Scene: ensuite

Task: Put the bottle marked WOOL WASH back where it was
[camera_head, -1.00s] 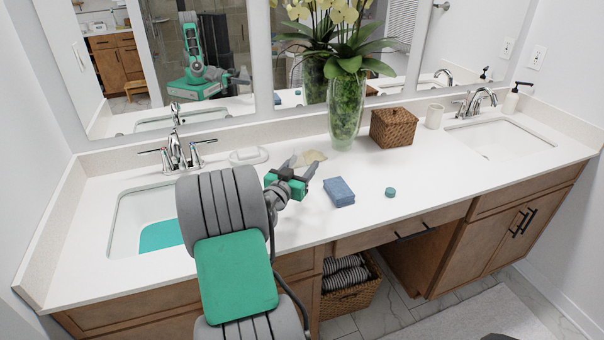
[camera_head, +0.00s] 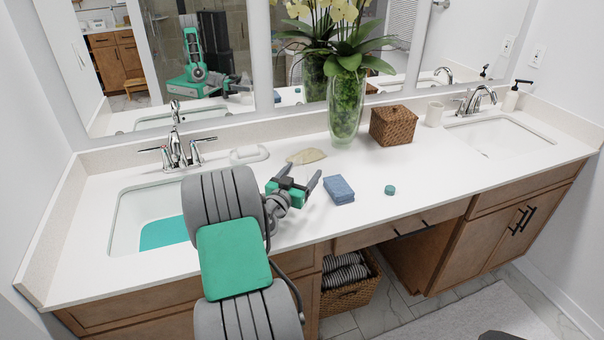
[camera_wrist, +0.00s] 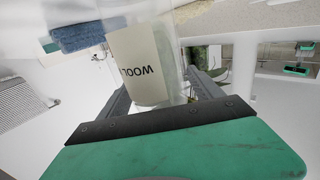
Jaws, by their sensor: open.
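A pale, see-through bottle with a cream label (camera_wrist: 143,65) shows in the wrist view. The word "WOOL" is readable upside down; the rest of the label's text is out of sight. The bottle lies between the two fingers of my open gripper (camera_wrist: 163,88). I cannot tell whether either finger touches it. In the head view, my gripper (camera_head: 300,177) is over the counter between the left sink and the blue sponge. I cannot make out the bottle in that view.
The white counter (camera_head: 400,160) holds a blue sponge (camera_head: 339,189), a teal cap (camera_head: 390,190), a beige piece (camera_head: 306,155), a white dish (camera_head: 250,155), a glass vase (camera_head: 346,110) and a wicker box (camera_head: 394,126). The left sink (camera_head: 125,215) lies beside my arm.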

